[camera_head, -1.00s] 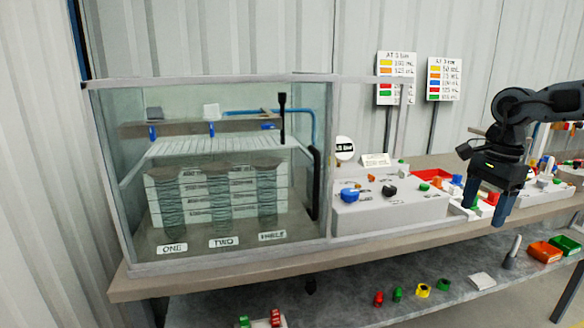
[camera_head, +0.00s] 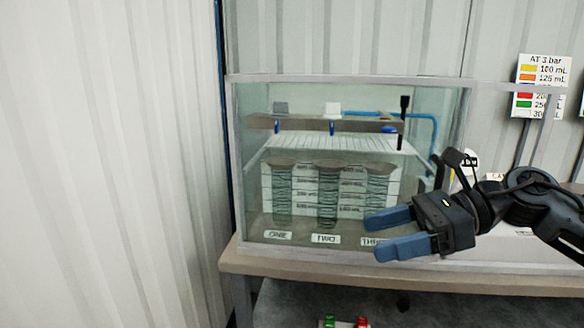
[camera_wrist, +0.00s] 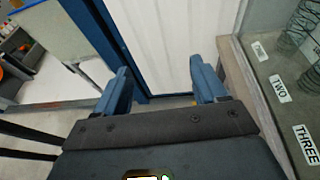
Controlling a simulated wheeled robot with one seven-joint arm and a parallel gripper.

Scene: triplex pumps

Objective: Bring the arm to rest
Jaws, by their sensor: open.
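My gripper (camera_head: 380,233) is black with two blue fingers. In the head view it is in front of the lower right part of the glass tank, pointing left, with the fingers apart and nothing between them. In the wrist view the open fingers (camera_wrist: 160,88) face a white corrugated wall and a blue post. My arm comes in from the right edge of the head view and hides part of the tank's right end and the control box area behind it.
The glass tank (camera_head: 238,165) stands on a bench (camera_head: 300,283) with labels ONE, TWO and THREE. A lower shelf holds a green and a red part (camera_head: 361,322). A corrugated wall (camera_head: 110,160) fills the left. A colour chart (camera_head: 543,85) hangs at upper right.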

